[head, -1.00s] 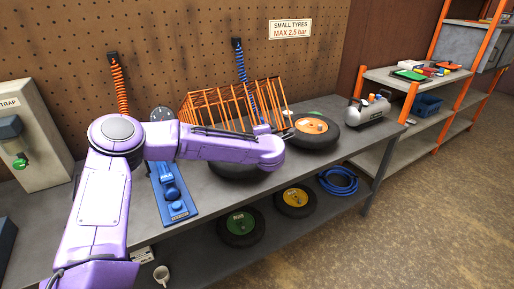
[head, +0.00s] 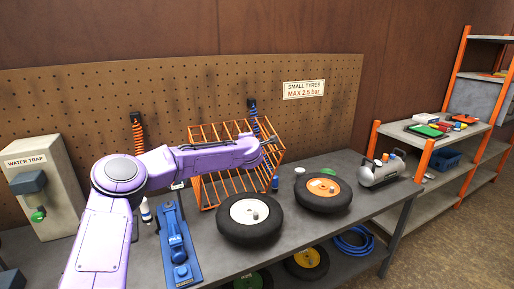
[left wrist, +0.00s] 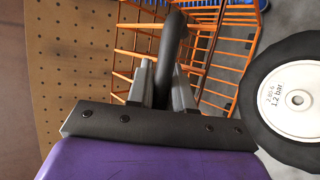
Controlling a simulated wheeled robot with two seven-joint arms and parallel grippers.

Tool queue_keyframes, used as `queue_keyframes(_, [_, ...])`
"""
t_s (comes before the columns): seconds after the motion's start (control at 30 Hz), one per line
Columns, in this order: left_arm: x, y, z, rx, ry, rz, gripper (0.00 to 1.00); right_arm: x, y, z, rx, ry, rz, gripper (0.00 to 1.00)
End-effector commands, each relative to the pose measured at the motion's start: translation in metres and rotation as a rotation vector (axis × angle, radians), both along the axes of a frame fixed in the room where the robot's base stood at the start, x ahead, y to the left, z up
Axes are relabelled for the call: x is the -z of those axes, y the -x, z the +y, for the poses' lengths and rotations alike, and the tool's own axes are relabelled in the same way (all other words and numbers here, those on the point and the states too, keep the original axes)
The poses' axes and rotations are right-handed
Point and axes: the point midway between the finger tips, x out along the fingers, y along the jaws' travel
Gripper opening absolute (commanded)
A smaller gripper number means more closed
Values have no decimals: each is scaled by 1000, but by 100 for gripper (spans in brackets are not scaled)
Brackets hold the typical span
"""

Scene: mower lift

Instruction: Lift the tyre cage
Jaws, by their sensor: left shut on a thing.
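The tyre cage (head: 222,187) is a frame of orange bars at the back of the bench, behind the white-rimmed tyre (head: 250,220). It stands tall and slants against the pegboard side. My left gripper (head: 268,146) is at its upper right edge in the head view, partly hidden by my own wrist. In the left wrist view the gripper's fingers (left wrist: 164,88) are closed on a thick black handle (left wrist: 173,45) in front of the orange bars. The white-rimmed tyre also shows there at the right (left wrist: 296,98), apart from the gripper. My right gripper is not in view.
An orange-rimmed tyre (head: 324,194), a small compressor (head: 383,170) and a blue tool (head: 177,250) stand on the bench. A water trap box (head: 45,190) is at the left. Coiled orange (head: 138,136) and blue hoses hang on the pegboard (head: 75,105).

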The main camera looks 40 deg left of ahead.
Motion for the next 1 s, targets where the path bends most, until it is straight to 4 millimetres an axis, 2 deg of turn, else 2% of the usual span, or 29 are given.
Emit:
queue_keyframes(0.37, [3,2,5,-6,2,4,0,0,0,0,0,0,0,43])
queue_keyframes(0.4, [3,2,5,-6,2,4,27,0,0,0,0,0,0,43])
queue_keyframes(0.43, [3,2,5,-6,2,4,37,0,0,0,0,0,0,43])
queue_keyframes(0.47, [3,2,5,-6,2,5,41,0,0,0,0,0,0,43])
queue_keyframes(1.0, [1,2,5,-5,0,2,41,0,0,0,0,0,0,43])
